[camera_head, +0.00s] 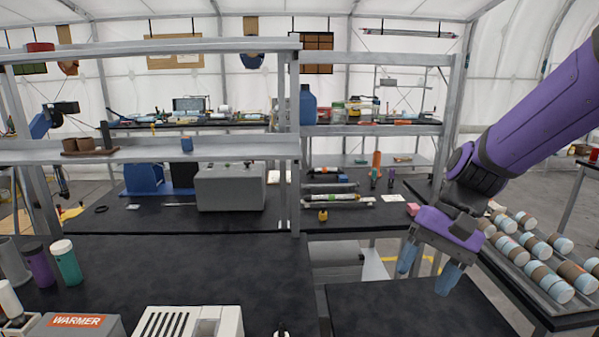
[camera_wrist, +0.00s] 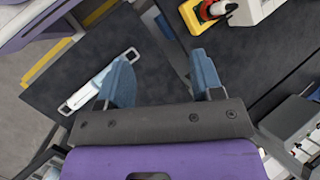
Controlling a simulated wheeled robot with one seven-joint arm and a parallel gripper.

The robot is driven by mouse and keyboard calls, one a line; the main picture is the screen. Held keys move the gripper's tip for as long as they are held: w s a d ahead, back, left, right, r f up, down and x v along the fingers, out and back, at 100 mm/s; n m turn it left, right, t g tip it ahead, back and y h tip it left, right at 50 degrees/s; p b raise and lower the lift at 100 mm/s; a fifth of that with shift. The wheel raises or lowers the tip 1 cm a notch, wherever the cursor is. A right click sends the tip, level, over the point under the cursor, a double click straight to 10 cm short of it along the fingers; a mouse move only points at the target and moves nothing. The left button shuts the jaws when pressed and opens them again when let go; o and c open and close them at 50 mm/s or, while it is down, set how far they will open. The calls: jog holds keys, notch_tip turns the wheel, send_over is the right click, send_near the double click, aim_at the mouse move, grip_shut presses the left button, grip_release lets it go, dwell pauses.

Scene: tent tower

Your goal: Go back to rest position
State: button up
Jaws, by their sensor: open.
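My gripper (camera_head: 428,272) is on the right in the head view, at the end of my purple arm. It points down above a dark table (camera_head: 420,315) at the lower right. Its two blue fingers are spread apart with nothing between them. In the wrist view the gripper (camera_wrist: 163,78) also shows open and empty. Beyond the left finger there, a white-ended tool or holder (camera_wrist: 98,82) lies on a dark surface; the finger hides part of it.
A rack of banded cylinders (camera_head: 530,250) stands right of my gripper. A dark bench (camera_head: 150,275) at left carries tubes (camera_head: 66,262), a box marked WARMER (camera_head: 75,325) and a white vented device (camera_head: 188,321). Metal shelves (camera_head: 370,130) stand behind. A yellow-and-red item (camera_wrist: 207,12) shows in the wrist view.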

jog(key=s+d+r+n+t+h, duration=0.3)
jog(key=s+d+r+t+h, duration=0.2)
jog(key=s+d+r+t, duration=0.3)
jog(key=shift+s+d+r+t+h, duration=0.35)
jog(key=shift+s+d+r, duration=0.8)
jog(key=shift+r, duration=0.75)
